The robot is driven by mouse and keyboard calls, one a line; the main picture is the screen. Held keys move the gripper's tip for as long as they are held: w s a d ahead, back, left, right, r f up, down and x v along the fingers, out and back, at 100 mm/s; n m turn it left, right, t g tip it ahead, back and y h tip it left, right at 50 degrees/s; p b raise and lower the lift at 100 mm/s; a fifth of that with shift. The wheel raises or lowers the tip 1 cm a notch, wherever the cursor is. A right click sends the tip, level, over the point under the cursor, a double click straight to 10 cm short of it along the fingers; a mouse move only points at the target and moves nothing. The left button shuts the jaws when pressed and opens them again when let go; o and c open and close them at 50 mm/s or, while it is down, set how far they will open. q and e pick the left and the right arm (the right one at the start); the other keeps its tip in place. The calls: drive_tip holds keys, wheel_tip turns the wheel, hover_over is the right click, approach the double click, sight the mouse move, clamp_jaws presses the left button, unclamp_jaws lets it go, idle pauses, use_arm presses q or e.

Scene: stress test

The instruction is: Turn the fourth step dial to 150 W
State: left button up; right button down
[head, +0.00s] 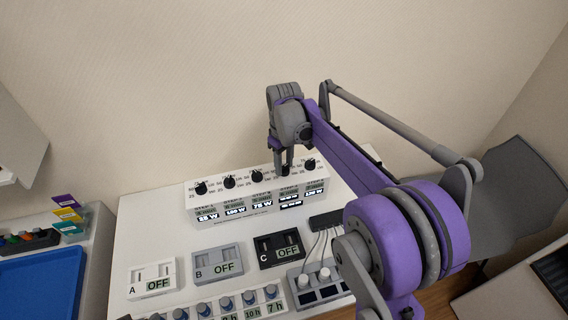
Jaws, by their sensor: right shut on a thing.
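A white stress-test box (255,212) stands at the back of the white table, with a row of black step dials on top and small displays on its front. The first dial (201,188), second dial (229,182), third dial (256,176) and last dial (310,165) show clear. My right gripper (286,163) points down at the fourth dial place and is shut on the fourth dial, which the fingers mostly hide. The fourth display (291,202) has small text that I cannot read; the third reads 75 W. My left gripper is not in view.
In front of the box lie switch units A (152,278), B (217,264) and C (281,249), all reading OFF. A row of blue knobs (226,303) and a two-knob grey unit (318,286) stand nearer. A blue tray (40,280) is at the left. My right arm covers the table's right side.

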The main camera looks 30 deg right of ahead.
sight(284, 166)
drive_tip(key=m, duration=0.5)
drive_tip(key=shift+m, duration=0.4)
drive_tip(key=m, duration=0.4)
drive_tip(key=shift+m, duration=0.3)
drive_tip(key=shift+c, duration=2.3)
unclamp_jaws()
drive_tip(key=shift+r, duration=0.1)
wheel_tip(284, 166, up, 11)
drive_tip(key=shift+f, duration=0.2)
